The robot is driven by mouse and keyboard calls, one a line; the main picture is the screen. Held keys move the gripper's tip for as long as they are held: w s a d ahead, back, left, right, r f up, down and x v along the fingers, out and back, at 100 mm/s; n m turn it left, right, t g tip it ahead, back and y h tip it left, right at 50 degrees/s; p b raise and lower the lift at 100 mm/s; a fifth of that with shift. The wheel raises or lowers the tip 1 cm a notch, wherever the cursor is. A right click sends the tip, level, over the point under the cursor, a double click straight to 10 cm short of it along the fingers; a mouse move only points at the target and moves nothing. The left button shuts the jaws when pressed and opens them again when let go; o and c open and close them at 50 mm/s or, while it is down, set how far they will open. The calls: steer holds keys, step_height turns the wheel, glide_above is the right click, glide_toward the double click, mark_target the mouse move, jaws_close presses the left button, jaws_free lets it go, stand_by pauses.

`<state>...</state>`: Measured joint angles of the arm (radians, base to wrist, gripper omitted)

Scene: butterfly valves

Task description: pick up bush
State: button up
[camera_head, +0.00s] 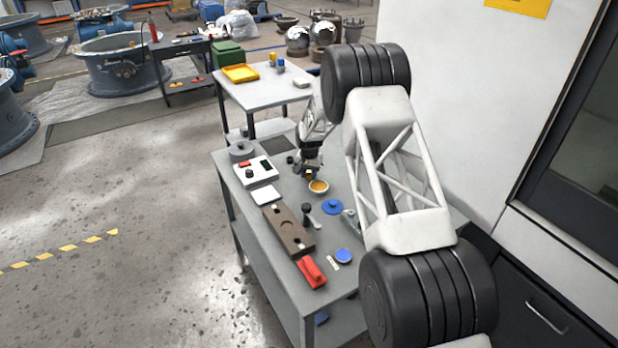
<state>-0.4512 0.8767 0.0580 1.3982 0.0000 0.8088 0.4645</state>
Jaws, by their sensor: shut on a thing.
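My gripper (309,170) points down over the far part of the grey workbench, just behind a small round dish (319,187) with an orange-yellow inside. It is shut on a small brass-yellow piece (310,177), which looks like the bush. The piece is tiny here and partly hidden by the fingers. I cannot tell whether it is clear of the bench top or touching it.
The bench (335,285) also holds a brown block with holes (288,230), a red tool (311,272), a blue disc (333,207), a smaller blue disc (343,256) and a white control box (255,171). A side table with a yellow tray (240,73) stands behind.

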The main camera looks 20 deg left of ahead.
steer(key=shift+r, duration=0.2)
steer(key=shift+r, duration=1.35)
steer(key=shift+s+r, duration=0.15)
steer(key=shift+r, duration=0.15)
steer(key=s+d, duration=0.2)
steer(key=s, duration=0.2)
steer(key=s+d+r, duration=0.1)
steer(key=s+d, duration=0.1)
steer(key=s, duration=0.3)
steer(key=s+d, duration=0.2)
steer(key=s, duration=0.3)
steer(key=shift+d+r, duration=0.15)
steer(key=shift+d, duration=0.25)
steer(key=o, duration=0.4)
steer(key=shift+c, duration=1.4)
steer(key=w+r, duration=0.1)
steer(key=w, duration=0.1)
steer(key=w+r, duration=0.2)
steer(key=w, duration=0.1)
steer(key=w+a+r, duration=0.1)
steer(key=w, duration=0.1)
steer(key=shift+w+a+r, duration=0.1)
steer(key=shift+w+r, duration=0.2)
steer(key=shift+w, duration=0.05)
